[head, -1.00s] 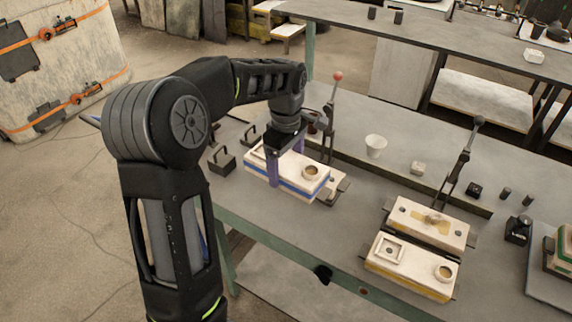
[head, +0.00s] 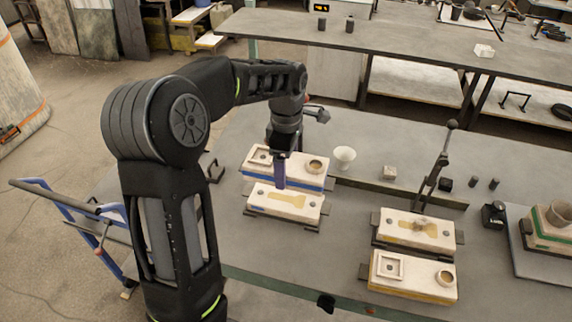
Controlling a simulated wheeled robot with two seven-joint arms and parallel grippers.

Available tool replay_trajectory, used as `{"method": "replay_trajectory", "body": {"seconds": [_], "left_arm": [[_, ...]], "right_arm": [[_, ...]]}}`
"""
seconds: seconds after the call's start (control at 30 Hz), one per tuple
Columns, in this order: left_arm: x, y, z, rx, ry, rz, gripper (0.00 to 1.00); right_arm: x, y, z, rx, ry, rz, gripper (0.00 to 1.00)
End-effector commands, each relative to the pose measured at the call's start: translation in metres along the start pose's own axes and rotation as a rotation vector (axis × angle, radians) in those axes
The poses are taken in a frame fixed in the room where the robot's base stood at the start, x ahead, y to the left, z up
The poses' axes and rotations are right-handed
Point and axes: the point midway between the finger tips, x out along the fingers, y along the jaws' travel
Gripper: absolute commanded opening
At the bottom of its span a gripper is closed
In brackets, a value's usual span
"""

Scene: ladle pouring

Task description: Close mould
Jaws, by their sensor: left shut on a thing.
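My left gripper (head: 280,172) is shut on the upper mould half (head: 258,157), a pale block with a blue side, a square recess and a round opening. The gripper hides its middle. The lower mould half (head: 287,203), with a yellowish cavity, lies face up on the table just in front of it in the picture. The upper half looks raised, but its exact height is hard to tell. A second mould has one half (head: 415,230) with a yellow cavity and another half (head: 413,275) with a square recess and round opening. My right gripper is not in view.
A white cup (head: 344,157) and a small pale block (head: 389,172) stand behind the moulds. An upright lever (head: 437,165) rises by the second mould. A blue-framed cart (head: 75,210) is at left. The table between the two moulds is clear.

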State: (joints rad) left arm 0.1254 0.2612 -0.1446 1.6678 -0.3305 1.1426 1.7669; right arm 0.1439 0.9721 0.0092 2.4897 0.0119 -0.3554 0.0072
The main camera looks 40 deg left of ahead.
Motion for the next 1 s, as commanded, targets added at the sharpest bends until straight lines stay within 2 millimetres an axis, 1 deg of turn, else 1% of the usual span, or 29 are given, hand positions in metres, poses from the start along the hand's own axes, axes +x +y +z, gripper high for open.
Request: {"method": "replay_trajectory", "body": {"seconds": [0.37, 0.57, 0.77, 1.0], "left_arm": [[-0.002, 0.001, 0.000, -0.004, -0.001, 0.004, 0.09], [0.003, 0.001, 0.000, -0.004, -0.001, 0.004, 0.09], [0.015, 0.001, 0.000, -0.004, -0.001, 0.004, 0.09], [0.036, 0.001, 0.000, -0.003, -0.001, 0.004, 0.09]], "right_arm": [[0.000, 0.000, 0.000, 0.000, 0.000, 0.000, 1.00], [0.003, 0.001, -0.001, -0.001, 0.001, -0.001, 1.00], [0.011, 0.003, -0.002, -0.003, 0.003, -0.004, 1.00], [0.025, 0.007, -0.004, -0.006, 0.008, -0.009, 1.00]]}}
